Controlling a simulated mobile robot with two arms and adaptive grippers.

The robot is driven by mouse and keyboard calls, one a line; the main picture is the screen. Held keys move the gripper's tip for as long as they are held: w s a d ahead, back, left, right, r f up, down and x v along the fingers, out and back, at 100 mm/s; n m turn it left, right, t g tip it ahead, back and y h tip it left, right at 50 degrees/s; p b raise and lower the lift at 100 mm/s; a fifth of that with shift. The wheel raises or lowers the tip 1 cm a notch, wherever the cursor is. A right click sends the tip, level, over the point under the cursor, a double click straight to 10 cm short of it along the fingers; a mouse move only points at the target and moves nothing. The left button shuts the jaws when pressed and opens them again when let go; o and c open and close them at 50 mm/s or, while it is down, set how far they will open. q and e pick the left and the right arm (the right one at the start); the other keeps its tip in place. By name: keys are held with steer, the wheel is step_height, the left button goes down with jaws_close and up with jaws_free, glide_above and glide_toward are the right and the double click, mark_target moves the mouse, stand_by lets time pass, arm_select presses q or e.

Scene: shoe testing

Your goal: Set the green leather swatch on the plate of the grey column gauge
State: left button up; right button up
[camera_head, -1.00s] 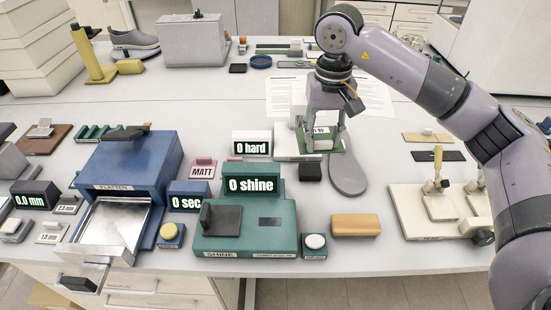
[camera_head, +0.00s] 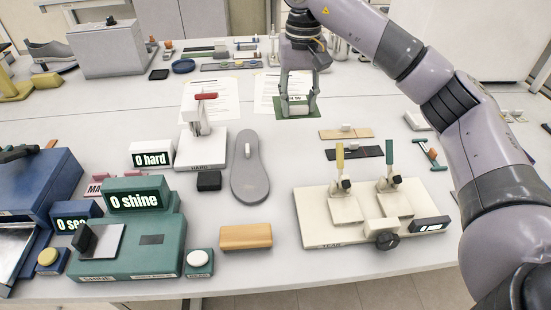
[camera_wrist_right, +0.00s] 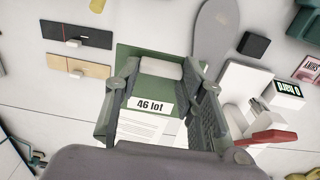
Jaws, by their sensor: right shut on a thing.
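My right gripper (camera_head: 298,104) is shut on the green leather swatch (camera_head: 288,110) and holds it above the table at the back, near a printed sheet. In the right wrist view the swatch (camera_wrist_right: 146,54) carries a pale grip block and a "46 lot" label between my fingers (camera_wrist_right: 158,100). A pale grey-white stand (camera_head: 215,153) labelled HARD, with a column and a red lever, is left of and nearer than the swatch. I cannot tell whether it is the grey column gauge. My left gripper is not in view.
A grey sole (camera_head: 250,182) lies right of the stand. The TEAR device (camera_head: 318,233) with two clamps stands front right. The green SHINE device (camera_head: 160,251) stands front left. Beige (camera_head: 346,133) and black (camera_head: 354,153) strips lie right of the swatch. Clear table lies between sole and strips.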

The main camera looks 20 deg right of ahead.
steer(key=p, duration=0.2)
glide_above(295, 172)
step_height(295, 172, down, 14)
steer(key=shift+f, duration=0.15)
step_height(295, 172, down, 4)
steer(key=shift+r+p, duration=0.1)
steer(key=shift+p, duration=0.35)
steer(key=shift+f, duration=0.25)
steer(key=shift+w, duration=0.1)
steer(key=shift+f, duration=0.1)
steer(key=shift+f+b, duration=0.15)
steer(key=shift+b, duration=0.15)
steer(key=o, duration=0.9)
